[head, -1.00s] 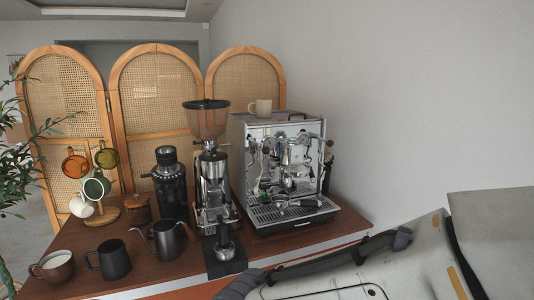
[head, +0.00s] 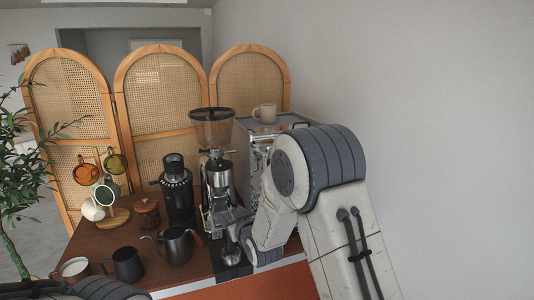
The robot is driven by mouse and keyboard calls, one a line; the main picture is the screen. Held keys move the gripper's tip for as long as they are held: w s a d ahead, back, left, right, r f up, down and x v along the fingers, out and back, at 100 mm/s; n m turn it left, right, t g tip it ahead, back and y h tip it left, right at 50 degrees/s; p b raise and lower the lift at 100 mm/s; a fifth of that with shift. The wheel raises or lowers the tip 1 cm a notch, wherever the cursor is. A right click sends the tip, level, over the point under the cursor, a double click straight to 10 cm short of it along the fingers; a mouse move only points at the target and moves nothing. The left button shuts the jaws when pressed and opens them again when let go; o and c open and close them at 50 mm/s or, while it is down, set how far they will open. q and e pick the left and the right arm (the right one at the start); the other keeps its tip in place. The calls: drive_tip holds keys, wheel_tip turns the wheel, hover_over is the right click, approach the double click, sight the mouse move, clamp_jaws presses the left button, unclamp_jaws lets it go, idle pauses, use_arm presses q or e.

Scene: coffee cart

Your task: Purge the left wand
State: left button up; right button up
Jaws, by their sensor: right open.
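The espresso machine (head: 259,150) stands at the back right of the cart. Only its top, left side and a strip of its front show. My right arm covers the rest, so the left wand, the other steam parts and the drip tray are hidden. My right gripper (head: 230,223) is low in front of the machine's left side, close by the grinder's (head: 218,175) base. It is small and partly merged with the dark things behind it, but open. I see nothing held in it. My left gripper is out of view.
A beige cup (head: 264,113) stands on the machine. A plain wall is at the right.

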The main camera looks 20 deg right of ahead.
drive_tip(key=w+d+r+m+t+h+p, duration=0.1)
drive_tip(key=d+r+t+h+p, duration=0.2)
drive_tip(key=d, duration=0.5)
drive_tip(key=w+d+r+m+t+h+p, duration=0.1)
drive_tip(key=w+d+r+t, duration=0.2)
drive_tip(key=d, duration=0.4)
drive_tip(key=shift+t, duration=0.7)
drive_tip(key=p+x, duration=0.1)
drive_tip(key=x, duration=0.1)
drive_tip(key=p+x, duration=0.2)
drive_tip(key=x, duration=0.1)
drive_tip(key=p+x, duration=0.2)
drive_tip(key=shift+w+r, duration=0.1)
drive_tip(key=shift+r, duration=0.3)
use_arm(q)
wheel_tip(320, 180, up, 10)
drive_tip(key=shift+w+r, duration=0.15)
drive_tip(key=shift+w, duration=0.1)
use_arm(e)
drive_tip(key=shift+w+r, duration=0.1)
drive_tip(key=shift+w, duration=0.45)
clamp_jaws()
